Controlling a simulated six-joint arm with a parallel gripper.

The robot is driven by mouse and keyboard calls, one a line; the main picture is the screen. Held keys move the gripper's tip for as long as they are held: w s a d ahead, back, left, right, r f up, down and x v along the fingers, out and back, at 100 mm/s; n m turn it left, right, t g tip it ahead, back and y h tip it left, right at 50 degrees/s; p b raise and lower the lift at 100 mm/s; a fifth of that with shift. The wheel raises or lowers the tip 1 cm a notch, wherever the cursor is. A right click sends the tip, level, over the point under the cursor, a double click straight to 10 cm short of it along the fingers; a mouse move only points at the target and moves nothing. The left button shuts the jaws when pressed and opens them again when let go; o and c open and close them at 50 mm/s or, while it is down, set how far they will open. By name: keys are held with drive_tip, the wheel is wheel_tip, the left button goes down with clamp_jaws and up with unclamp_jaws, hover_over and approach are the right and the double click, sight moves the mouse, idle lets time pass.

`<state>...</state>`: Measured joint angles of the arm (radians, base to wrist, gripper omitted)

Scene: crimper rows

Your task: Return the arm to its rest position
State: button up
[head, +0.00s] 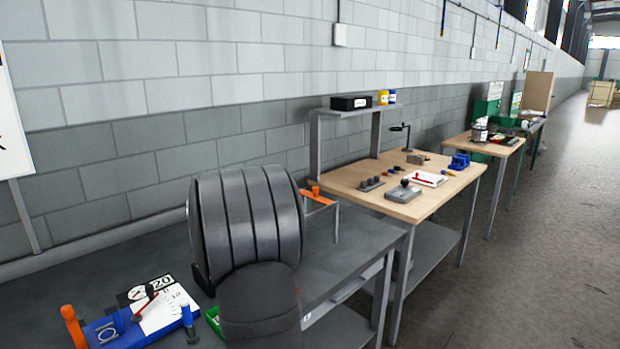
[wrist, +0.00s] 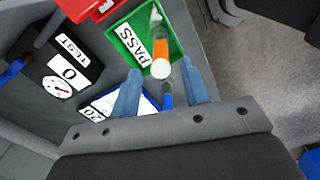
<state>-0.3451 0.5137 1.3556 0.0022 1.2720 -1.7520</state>
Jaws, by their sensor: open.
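My gripper (wrist: 161,72) shows in the wrist view as two blue fingers set apart. A piece with an orange band and a white round end (wrist: 161,58) shows just beyond the fingertips, over the edge of a green tray (wrist: 122,45) marked PASS. I cannot tell whether it rests in the tray. A small blue part (wrist: 167,99) shows between the fingers, apart from both. In the head view my dark arm fills the middle and hides the gripper.
A black panel (wrist: 42,84) with a dial and a red tray (wrist: 92,8) lie near the green tray. In the head view, a blue fixture (head: 108,327) with an orange handle stands on the grey bench (head: 345,250). A wooden bench (head: 345,175) with tools stands beyond.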

wheel_tip(320, 180, down, 3)
drive_tip(key=shift+r, duration=0.1)
wheel_tip(320, 180, up, 12)
wheel_tip(320, 180, down, 12)
drive_tip(key=shift+f, duration=0.15)
wheel_tip(320, 180, up, 4)
drive_tip(key=shift+d+r, duration=0.1)
drive_tip(key=shift+r, duration=0.05)
drive_tip(key=s+d+r, duration=0.3)
drive_tip(key=d+r, duration=0.4)
drive_tip(key=d, duration=0.5)
drive_tip(key=d+f+m, duration=0.3)
drive_tip(key=f+m, duration=0.8)
drive_tip(key=f, duration=0.4)
drive_tip(key=d+f+m, duration=0.3)
drive_tip(key=f+m, duration=0.7)
drive_tip(key=f, duration=0.5)
drive_tip(key=shift+w+f+m, duration=0.15)
drive_tip(key=shift+w+m, duration=0.15)
drive_tip(key=shift+m, duration=0.1)
